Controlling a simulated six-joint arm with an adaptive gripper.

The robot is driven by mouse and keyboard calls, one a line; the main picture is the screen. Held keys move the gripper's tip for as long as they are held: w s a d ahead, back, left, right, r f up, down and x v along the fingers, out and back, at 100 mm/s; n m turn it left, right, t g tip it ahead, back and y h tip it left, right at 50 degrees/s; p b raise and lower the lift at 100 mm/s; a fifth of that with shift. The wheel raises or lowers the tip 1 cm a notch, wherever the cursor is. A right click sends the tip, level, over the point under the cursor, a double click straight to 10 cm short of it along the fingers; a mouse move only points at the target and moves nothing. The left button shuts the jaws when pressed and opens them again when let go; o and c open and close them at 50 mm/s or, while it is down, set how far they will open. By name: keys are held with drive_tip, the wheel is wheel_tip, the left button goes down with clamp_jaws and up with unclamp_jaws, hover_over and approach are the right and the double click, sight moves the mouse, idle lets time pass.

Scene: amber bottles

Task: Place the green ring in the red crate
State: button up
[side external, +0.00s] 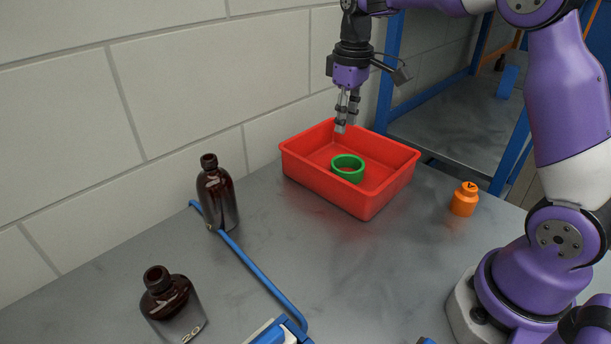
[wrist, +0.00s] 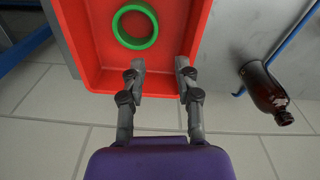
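The green ring (side external: 348,168) lies inside the red crate (side external: 325,184), on its floor.
An amber bottle (side external: 217,197) stands left of the crate, and another (side external: 172,305) is at the front left. A blue rod (side external: 262,277) lies on the grey table. A small orange bottle (side external: 464,199) stands right of the crate. A tiled wall is behind.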

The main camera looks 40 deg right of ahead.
drive_tip(key=s+a+r+m+t, duration=0.1)
drive_tip(key=s+a, duration=0.3)
drive_tip(key=s, duration=0.4)
drive_tip(key=s+a+r+t, duration=0.1)
drive_tip(key=s+a+t, duration=0.3)
drive_tip(key=s, duration=0.4)
drive_tip(key=shift+r+m, duration=0.35)
drive_tip(key=shift+m, duration=0.05)
